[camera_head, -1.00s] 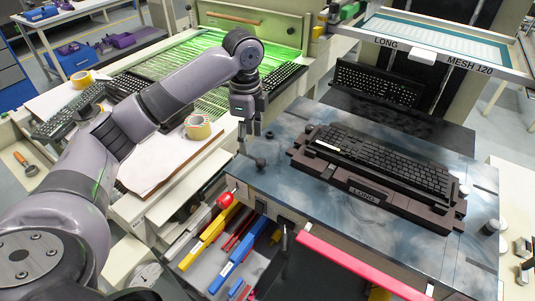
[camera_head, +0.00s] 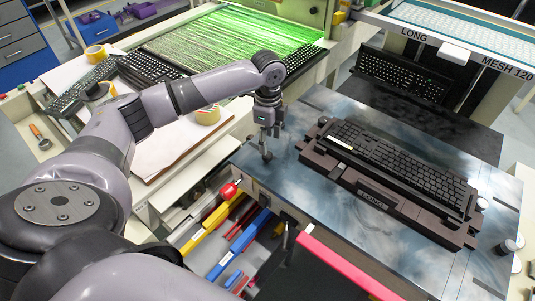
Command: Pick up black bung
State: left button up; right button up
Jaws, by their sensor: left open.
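The black bung (camera_head: 267,157) is a small dark piece on the blue-grey tabletop (camera_head: 300,190), near its left edge. My left gripper (camera_head: 269,145) points down right above it. Its fingers are open, with the tips close to the bung. At this size I cannot tell whether they touch it or stand around it. My right gripper is not in view.
An open drawer (camera_head: 222,265) with coloured tools lies below the table's front edge.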

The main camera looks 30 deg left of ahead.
aim_at(267, 158)
pick_arm(q)
jog(key=shift+s+f, duration=0.1)
jog(key=shift+f, duration=0.45)
jog(key=shift+f+p, duration=0.3)
jog(key=shift+f, duration=0.05)
jog(key=f, duration=0.1)
jog(key=f+p, duration=0.1)
jog(key=f, duration=0.1)
jog(key=shift+s+f, duration=0.2)
jog(key=shift+f, duration=0.55)
jog(key=c, duration=1.1)
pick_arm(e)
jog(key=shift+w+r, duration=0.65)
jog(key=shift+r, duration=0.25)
pick_arm(q)
jog(key=shift+o, duration=0.2)
jog(key=shift+r, duration=0.1)
